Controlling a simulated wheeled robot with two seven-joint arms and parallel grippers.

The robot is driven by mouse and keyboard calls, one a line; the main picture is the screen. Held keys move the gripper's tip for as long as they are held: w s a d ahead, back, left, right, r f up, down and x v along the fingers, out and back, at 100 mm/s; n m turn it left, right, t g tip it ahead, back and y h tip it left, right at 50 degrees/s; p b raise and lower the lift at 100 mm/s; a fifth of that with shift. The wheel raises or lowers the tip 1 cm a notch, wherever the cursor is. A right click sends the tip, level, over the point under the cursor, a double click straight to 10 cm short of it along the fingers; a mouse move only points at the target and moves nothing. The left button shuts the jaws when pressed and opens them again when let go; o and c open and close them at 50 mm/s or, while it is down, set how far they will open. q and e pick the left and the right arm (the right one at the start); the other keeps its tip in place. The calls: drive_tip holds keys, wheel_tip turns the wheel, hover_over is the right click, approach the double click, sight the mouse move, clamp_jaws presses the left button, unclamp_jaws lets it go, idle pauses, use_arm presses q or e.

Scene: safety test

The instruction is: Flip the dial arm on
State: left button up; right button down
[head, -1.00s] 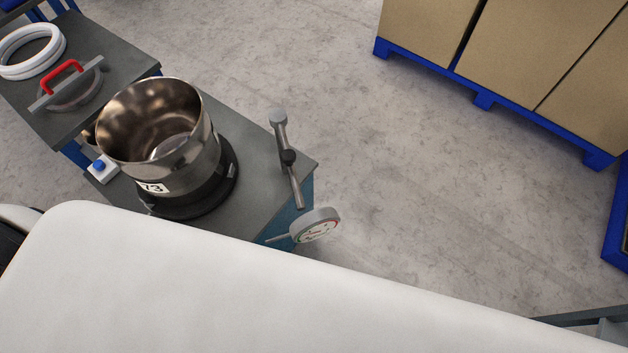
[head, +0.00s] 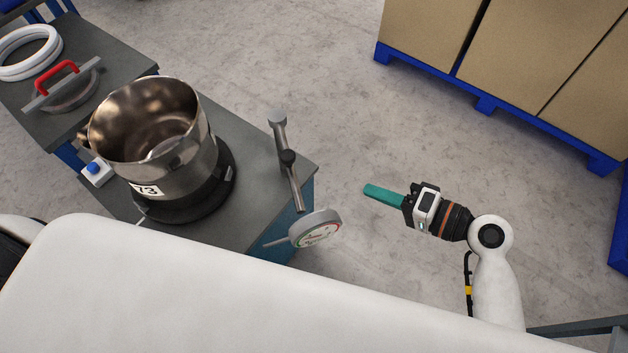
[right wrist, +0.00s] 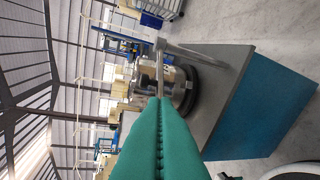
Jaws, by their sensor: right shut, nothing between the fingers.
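The dial arm (head: 285,160) is a grey metal bar with a round end and a dark pivot knob, at the right edge of the grey-topped table. It also shows in the right wrist view (right wrist: 159,68), beyond the fingertips. A round white dial gauge (head: 317,230) sits below it at the table's corner. My right gripper (head: 383,195) has green fingers, shut and empty, pointing left toward the dial arm and gauge with a clear gap between. In the right wrist view its fingers (right wrist: 158,140) are pressed together. My left gripper is not in view.
A steel pot (head: 155,130) on a black base stands on the table (head: 250,140). A blue button box (head: 96,171), a red-handled lid (head: 65,88) and white rings (head: 28,52) are to the left. Cardboard boxes (head: 530,60) stand on a blue pallet at back right. Floor between is clear.

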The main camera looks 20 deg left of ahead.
drive_tip(key=p, duration=0.2)
approach(287, 166)
drive_tip(key=w, duration=0.2)
drive_tip(key=a+f, duration=0.1)
drive_tip(key=s+a+f, duration=0.1)
drive_tip(key=a, duration=0.1)
drive_tip(key=shift+s+f+p, duration=0.3)
drive_tip(key=shift+s, duration=0.1)
